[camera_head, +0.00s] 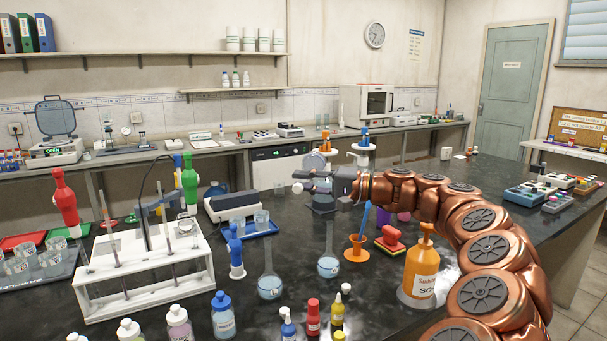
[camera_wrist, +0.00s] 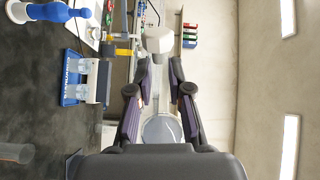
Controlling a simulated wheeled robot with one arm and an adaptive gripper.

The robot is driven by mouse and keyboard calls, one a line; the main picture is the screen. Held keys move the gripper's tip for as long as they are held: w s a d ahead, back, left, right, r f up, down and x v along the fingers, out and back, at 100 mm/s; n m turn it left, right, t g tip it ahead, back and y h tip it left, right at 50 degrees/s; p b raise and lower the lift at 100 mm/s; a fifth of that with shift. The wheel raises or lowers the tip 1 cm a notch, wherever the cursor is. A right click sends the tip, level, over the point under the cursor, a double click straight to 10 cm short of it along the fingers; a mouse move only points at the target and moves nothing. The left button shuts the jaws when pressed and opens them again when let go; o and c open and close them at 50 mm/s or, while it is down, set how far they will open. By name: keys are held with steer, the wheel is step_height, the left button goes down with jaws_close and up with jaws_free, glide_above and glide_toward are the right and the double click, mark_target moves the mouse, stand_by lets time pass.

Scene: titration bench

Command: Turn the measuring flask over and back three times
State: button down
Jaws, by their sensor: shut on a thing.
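My gripper (camera_head: 312,187) is shut on the measuring flask (camera_head: 315,163) and holds it above the bench. In the head view the flask's rounded glass body shows above the fingers and its pale stopper (camera_head: 297,188) at their left, so the flask looks tipped over, roughly on its side. The exact tilt is hard to tell. In the wrist view my gripper (camera_wrist: 157,75) has the neck between its fingers. The white stopper (camera_wrist: 158,39) is beyond the fingertips, and the round body (camera_wrist: 161,129) is partly hidden behind the palm.
Two other flasks (camera_head: 270,287) (camera_head: 328,266) stand on the bench below. Small bottles line the front. The air around the held flask looks clear.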

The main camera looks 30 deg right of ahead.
steer(key=shift+r+m+p, duration=0.2)
steer(key=shift+m+p, duration=1.5)
steer(key=shift+p, duration=1.5)
steer(key=shift+r+m+p, duration=0.15)
steer(key=shift+m+p, duration=1.55)
steer(key=shift+p, duration=1.5)
steer(key=m+p, duration=0.2)
steer(key=p, duration=0.3)
steer(key=shift+m, duration=0.3)
steer(key=m+p, duration=0.3)
steer(key=p, duration=0.3)
steer(key=shift+m+p, duration=0.3)
steer(key=shift+f+m+b, duration=0.25)
steer(key=shift+m+b, duration=0.2)
steer(key=shift+m, duration=0.15)
steer(key=m, duration=0.5)
steer(key=shift+d, duration=0.1)
